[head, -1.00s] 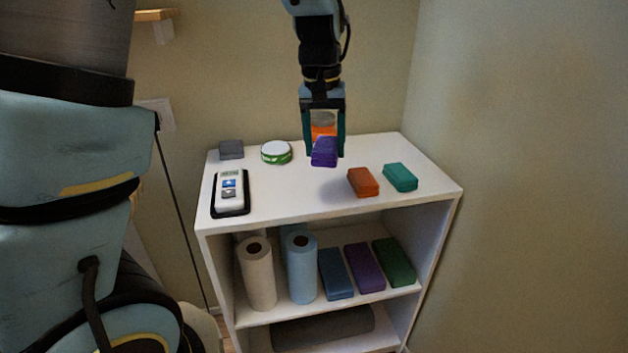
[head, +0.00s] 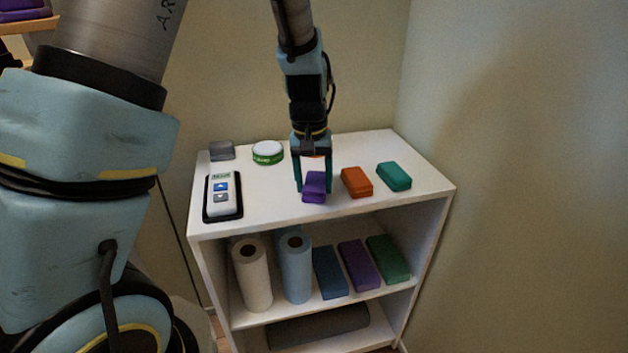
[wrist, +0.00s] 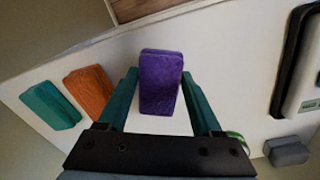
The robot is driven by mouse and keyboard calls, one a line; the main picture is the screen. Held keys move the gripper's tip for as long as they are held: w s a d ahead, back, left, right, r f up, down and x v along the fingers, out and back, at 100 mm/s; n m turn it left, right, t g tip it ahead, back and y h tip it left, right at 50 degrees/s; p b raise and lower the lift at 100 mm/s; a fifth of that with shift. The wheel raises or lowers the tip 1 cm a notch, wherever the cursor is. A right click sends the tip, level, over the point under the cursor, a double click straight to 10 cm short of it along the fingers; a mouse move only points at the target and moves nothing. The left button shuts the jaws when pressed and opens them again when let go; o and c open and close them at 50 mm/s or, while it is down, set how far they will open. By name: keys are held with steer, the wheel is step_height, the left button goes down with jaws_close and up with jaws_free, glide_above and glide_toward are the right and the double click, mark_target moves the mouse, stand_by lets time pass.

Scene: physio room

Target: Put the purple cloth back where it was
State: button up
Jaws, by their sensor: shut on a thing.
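The purple cloth (head: 314,187), a folded block, is between the fingers of my gripper (head: 313,178) in the head view. My gripper is shut on it, near the front edge of the white shelf top (head: 265,200), just left of an orange folded cloth (head: 356,182). I cannot tell whether the purple cloth touches the top. In the wrist view the purple cloth (wrist: 160,83) stands out between the two green fingers (wrist: 160,100). A teal folded cloth (head: 394,176) lies right of the orange one.
A handset on a black tray (head: 222,197), a green-and-white round tin (head: 267,152) and a grey block (head: 222,150) are on the left of the top. The shelf below holds two rolls (head: 295,268) and several folded blocks (head: 360,265). A wall (head: 520,150) stands to the right.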

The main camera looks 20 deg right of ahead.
mark_target(311, 186)
steer(key=shift+f, duration=0.15)
steer(key=o, duration=1.4)
steer(key=shift+o, duration=0.2)
step_height(311, 186, up, 12)
steer(key=b, duration=0.1)
steer(key=a+f+n, duration=0.1)
steer(key=a, duration=0.6)
steer(key=a+f+n, duration=0.1)
steer(key=a+f, duration=0.1)
steer(key=a, duration=0.6)
steer(key=a+f+n, duration=0.1)
steer(key=a, duration=0.6)
steer(key=shift+w+a+f+t, duration=0.25)
steer(key=shift+w+a+t, duration=0.05)
steer(key=shift+t, duration=0.1)
steer(key=s+a+f+n, duration=0.1)
steer(key=s+a, duration=0.2)
steer(key=a, duration=0.3)
steer(key=shift+s+a+f+n+t+y, duration=0.15)
steer(key=shift+a+f+n+t+y, duration=0.15)
steer(key=shift+a+f, duration=0.1)
